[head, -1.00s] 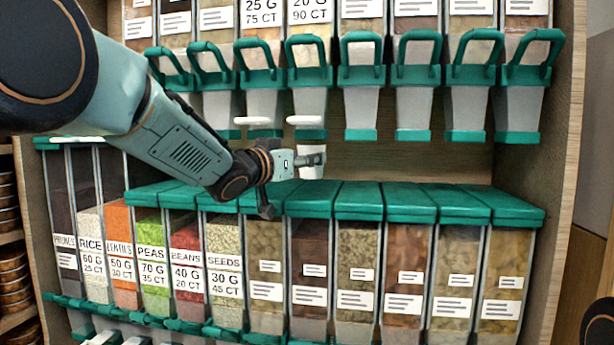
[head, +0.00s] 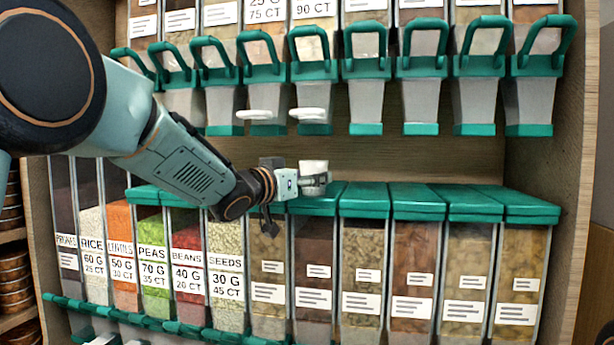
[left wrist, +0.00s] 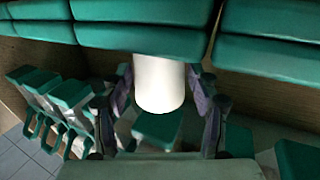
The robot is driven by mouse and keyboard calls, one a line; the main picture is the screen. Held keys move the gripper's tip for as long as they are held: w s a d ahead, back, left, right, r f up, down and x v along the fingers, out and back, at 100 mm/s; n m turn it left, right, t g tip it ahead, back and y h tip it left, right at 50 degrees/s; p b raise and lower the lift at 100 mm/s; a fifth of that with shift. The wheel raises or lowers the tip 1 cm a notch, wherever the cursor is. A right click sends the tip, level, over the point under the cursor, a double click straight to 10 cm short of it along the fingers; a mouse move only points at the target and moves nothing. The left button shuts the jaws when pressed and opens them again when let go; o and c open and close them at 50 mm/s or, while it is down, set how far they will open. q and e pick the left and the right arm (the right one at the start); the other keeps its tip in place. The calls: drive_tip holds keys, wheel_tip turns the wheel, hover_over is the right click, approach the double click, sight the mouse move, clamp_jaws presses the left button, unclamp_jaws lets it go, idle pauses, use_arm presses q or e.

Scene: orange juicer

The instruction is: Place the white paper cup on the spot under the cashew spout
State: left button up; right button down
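The white paper cup (head: 314,168) is upright between the fingers of my left gripper (head: 316,183), just above the green lids of the lower bins. In the left wrist view, the cup (left wrist: 159,84) lies between the two dark fingers of my left gripper (left wrist: 163,101), which close on its sides. A spout (head: 313,113) with a white round piece hangs just above the cup, under the bin marked 90 CT. I cannot read which spout is for cashews. My right gripper is not in view.
A row of upper dispensers with green handles (head: 368,65) hangs above. Lower bins with green lids (head: 415,204) stand below, with a narrow gap between the rows. A wooden side wall (head: 545,140) closes the shelf at the right.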

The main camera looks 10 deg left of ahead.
use_arm(q)
drive_tip(key=shift+o, duration=0.7)
drive_tip(key=shift+w+d, duration=0.1)
drive_tip(key=shift+w, duration=0.05)
drive_tip(key=shift+o, duration=0.2)
drive_tip(key=shift+d, duration=0.1)
drive_tip(key=shift+s+a+r, duration=0.25)
drive_tip(key=shift+s+r, duration=0.2)
drive_tip(key=shift+s, duration=0.35)
drive_tip(key=shift+r, duration=0.25)
drive_tip(key=shift+s+a+f, duration=0.25)
drive_tip(key=shift+a+f, duration=0.1)
drive_tip(key=b+v, duration=0.2)
drive_tip(key=v, duration=0.8)
drive_tip(key=shift+b, duration=0.4)
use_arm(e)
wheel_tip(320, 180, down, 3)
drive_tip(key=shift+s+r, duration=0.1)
